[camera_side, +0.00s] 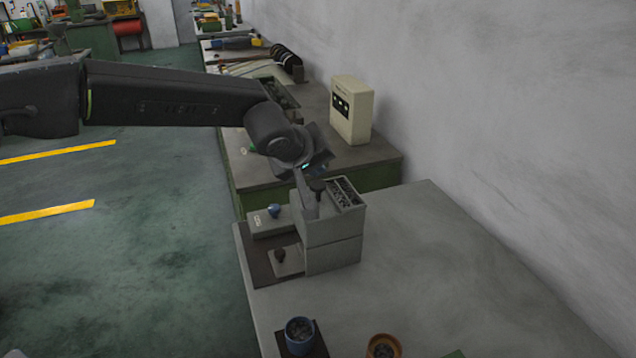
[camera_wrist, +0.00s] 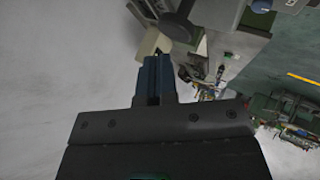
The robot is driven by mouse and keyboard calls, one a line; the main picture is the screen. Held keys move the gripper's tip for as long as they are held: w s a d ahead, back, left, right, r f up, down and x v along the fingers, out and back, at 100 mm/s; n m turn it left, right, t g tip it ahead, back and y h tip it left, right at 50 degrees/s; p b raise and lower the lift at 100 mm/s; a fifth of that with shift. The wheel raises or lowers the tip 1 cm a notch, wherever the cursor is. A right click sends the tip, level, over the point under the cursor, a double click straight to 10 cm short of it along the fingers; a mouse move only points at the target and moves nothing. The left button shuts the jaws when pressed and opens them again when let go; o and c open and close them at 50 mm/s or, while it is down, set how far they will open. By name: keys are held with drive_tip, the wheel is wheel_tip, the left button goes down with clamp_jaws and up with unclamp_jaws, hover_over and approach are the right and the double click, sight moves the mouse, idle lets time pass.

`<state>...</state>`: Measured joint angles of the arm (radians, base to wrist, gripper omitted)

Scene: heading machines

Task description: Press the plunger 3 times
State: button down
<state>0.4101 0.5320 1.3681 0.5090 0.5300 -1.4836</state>
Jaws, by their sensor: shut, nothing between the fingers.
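A grey machine (camera_side: 333,245) stands on the near bench in the side view, with a tray of small dark parts (camera_side: 345,193) on top. A dark knob, which looks like the plunger (camera_side: 317,185), rises beside that tray. It seems to show as a dark round shape (camera_wrist: 176,25) at the top of the wrist view. My gripper (camera_side: 319,164) is just above the knob in the side view. Its blue fingers show shut and empty in the wrist view (camera_wrist: 156,60). I cannot tell whether they touch the knob.
A blue knob (camera_side: 274,210) and a black knob (camera_side: 280,255) sit low on the machine's left. A blue cup (camera_side: 299,330) and an orange cup (camera_side: 384,345) stand at the front. A cream box (camera_side: 352,109) stands behind. The bench's right side is clear beside the wall.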

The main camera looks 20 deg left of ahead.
sight(315, 183)
drive_tip(key=shift+f, duration=0.15)
drive_tip(key=shift+f, duration=0.25)
drive_tip(key=shift+f, duration=0.9)
idle(0.9)
drive_tip(key=shift+r, duration=1.3)
drive_tip(key=shift+r, duration=0.1)
drive_tip(key=shift+r, duration=2.45)
idle(0.4)
